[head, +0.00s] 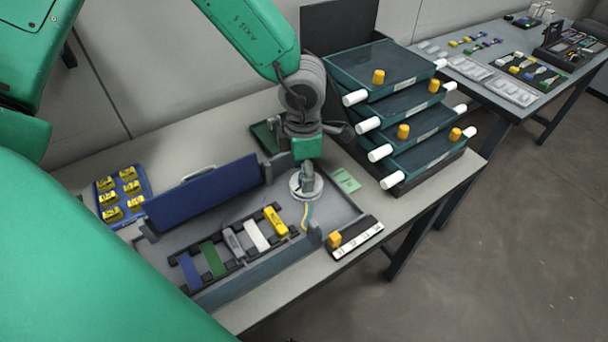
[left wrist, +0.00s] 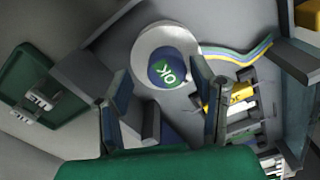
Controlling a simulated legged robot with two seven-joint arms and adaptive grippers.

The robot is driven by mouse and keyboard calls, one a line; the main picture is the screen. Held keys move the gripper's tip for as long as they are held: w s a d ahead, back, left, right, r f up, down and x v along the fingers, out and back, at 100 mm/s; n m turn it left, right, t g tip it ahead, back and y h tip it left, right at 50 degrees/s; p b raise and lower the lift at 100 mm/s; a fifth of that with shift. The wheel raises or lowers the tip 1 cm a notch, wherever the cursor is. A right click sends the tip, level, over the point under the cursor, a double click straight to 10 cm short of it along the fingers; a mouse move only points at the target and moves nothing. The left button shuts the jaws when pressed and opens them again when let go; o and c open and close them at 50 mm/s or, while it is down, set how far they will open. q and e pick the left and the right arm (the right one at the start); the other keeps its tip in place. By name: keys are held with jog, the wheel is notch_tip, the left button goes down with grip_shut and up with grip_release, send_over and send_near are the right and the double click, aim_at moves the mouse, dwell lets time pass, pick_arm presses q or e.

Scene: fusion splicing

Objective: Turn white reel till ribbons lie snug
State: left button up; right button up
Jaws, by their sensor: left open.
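The white reel (head: 295,186) lies in the grey open case (head: 250,268), partly hidden under my left gripper (head: 308,186). In the left wrist view the reel (left wrist: 142,46) is a white ring around a blue and green centre marked "OK". Thin yellow, blue and purple ribbons (left wrist: 240,52) curve from the reel to the right; in the head view the ribbons (head: 306,213) show below it. My left gripper (left wrist: 163,88) is open, its fingers either side of the reel's centre from this view. I cannot tell whether they touch it. My right gripper is not in view.
Blue, green, grey, white and yellow blocks (head: 256,235) sit in a dark rack inside the case. A blue raised panel (head: 200,195) stands behind them. Stacked teal trays (head: 400,110) stand right. A blue tray of yellow pieces (head: 122,193) lies left.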

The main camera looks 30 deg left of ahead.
pick_arm(q)
jog(key=shift+d+f, duration=0.25)
jog(key=shift+d, duration=0.05)
jog(key=shift+d+r, duration=0.1)
jog(key=shift+d, duration=0.4)
jog(key=c, duration=1.1)
jog(key=shift+a, duration=0.35)
jog(key=shift+c, duration=0.2)
jog(key=shift+s+a, duration=0.1)
jog(key=m+p, duration=0.4)
jog(key=p, duration=0.3)
jog(key=shift+m+p, duration=0.3)
jog(key=shift+p, duration=0.05)
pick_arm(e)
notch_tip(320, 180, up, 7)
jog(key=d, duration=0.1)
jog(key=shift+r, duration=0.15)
